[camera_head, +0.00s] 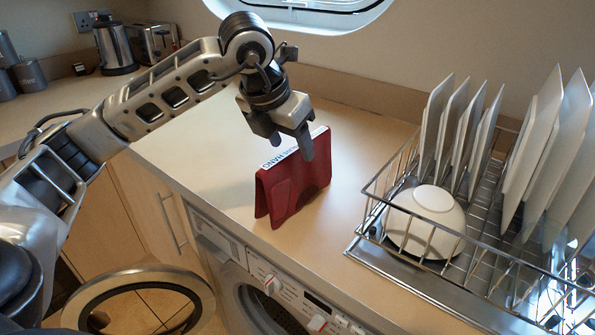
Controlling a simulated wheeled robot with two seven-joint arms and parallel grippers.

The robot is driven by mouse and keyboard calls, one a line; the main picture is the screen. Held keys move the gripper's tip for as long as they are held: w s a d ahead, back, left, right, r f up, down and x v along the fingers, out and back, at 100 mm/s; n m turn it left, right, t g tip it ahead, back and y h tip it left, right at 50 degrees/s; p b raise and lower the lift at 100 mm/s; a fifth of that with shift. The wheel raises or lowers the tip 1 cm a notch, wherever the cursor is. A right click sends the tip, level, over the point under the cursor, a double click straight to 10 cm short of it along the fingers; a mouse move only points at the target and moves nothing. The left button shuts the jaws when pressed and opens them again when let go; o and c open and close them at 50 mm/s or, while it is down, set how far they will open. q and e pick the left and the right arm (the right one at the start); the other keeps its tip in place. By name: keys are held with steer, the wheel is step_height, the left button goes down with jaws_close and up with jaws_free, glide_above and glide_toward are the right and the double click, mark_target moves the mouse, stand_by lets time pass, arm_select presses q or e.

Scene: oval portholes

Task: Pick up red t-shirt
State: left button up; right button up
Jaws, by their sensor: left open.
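The red t-shirt (295,188) is folded over and stands like a tent on the counter above the washing machine. A white strip with blue lettering (292,150) runs along its top edge. My left gripper (291,146) is open and points down at the top of the shirt. One finger overlaps the shirt's upper part in the picture; I cannot tell whether it touches. The gripper hides part of the top edge. My right gripper is not in view.
A wire dish rack (373,222) with several white plates and an upturned white bowl (425,222) stands on the right. The washing machine's round door (140,280) hangs open below. A kettle (114,45) and toaster (153,42) are at the back left. Counter left of the shirt is clear.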

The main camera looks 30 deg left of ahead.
mark_target(300, 157)
arm_select(q)
steer(key=shift+w+d+f, duration=0.1)
steer(key=shift+w+f, duration=0.2)
steer(key=shift+f, duration=0.25)
steer(key=p+x, duration=0.1)
steer(key=x, duration=0.2)
steer(key=shift+w+d+f, duration=0.15)
steer(key=shift+w+f, duration=0.25)
steer(key=shift+f, duration=0.15)
steer(key=shift+c, duration=0.7)
steer(key=c, duration=1.1)
steer(key=shift+r, duration=0.1)
